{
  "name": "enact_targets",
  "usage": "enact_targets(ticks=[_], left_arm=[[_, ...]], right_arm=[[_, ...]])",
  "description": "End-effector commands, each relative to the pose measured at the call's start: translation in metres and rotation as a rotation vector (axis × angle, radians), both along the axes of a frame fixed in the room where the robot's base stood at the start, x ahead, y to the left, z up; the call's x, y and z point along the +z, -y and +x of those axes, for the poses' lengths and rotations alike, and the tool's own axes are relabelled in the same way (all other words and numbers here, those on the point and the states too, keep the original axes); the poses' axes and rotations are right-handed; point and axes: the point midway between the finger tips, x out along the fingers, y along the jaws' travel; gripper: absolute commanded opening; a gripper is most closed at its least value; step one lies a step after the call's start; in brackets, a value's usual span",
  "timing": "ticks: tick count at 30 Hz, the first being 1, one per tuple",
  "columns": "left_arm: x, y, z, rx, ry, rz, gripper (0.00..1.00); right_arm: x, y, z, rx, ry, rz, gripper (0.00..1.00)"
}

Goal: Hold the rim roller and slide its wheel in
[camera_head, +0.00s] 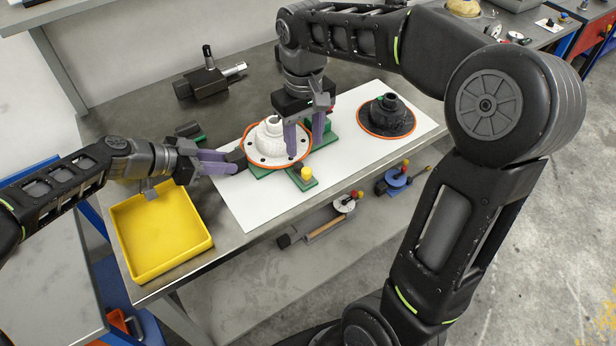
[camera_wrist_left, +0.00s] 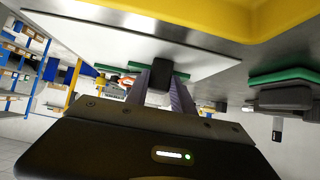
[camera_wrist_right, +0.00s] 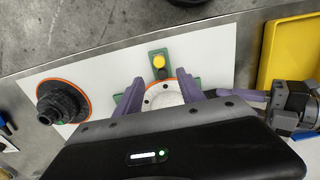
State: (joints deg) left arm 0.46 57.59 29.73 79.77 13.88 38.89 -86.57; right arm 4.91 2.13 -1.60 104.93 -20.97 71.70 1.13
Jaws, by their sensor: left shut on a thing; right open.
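My left gripper (camera_head: 232,162) is shut on a small dark block (camera_head: 238,156), which I take to be the rim roller's body. The block also shows between the purple fingers in the left wrist view (camera_wrist_left: 159,88). It is close to the left edge of a white flanged hub (camera_head: 268,138) with an orange rim. The hub sits on a green fixture (camera_head: 306,184) with a yellow knob (camera_head: 307,172). My right gripper (camera_head: 305,155) is open, its fingers pointing down at the hub; the right wrist view shows the white hub (camera_wrist_right: 166,98) between them. I cannot make out the roller's wheel.
A black hub (camera_head: 388,116) on an orange-rimmed disc stands at the right of the white mat (camera_head: 250,213). A yellow tray (camera_head: 160,232) is at the front left. A dark tool (camera_head: 208,82) lies at the back. Small tools (camera_head: 345,203) are on the lower shelf.

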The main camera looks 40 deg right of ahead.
Motion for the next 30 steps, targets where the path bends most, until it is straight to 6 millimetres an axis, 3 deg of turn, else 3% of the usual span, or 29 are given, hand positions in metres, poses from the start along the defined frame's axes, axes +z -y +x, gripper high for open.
enact_targets(ticks=[3, 9, 25, 26, 30], left_arm=[[-0.001, 0.0, 0.0, 0.0, 0.0, 0.001, 0.0], [0.0, 0.0, 0.0, 0.001, 0.001, 0.001, 0.0], [0.0, 0.0, 0.001, 0.002, 0.001, 0.001, 0.0], [0.0, 0.0, 0.001, 0.002, 0.001, 0.001, 0.31], [0.0, 0.0, 0.001, 0.002, 0.001, 0.001, 0.43]], right_arm=[[0.021, 0.0, 0.001, 0.0, 0.003, 0.0, 0.46], [0.038, 0.0, 0.0, 0.0, 0.0, 0.0, 0.46], [0.039, 0.0, 0.0, 0.0, -0.001, 0.0, 0.46], [0.039, 0.0, 0.0, 0.0, -0.001, 0.0, 0.46], [0.039, 0.0, 0.0, 0.0, -0.001, 0.0, 0.46]])
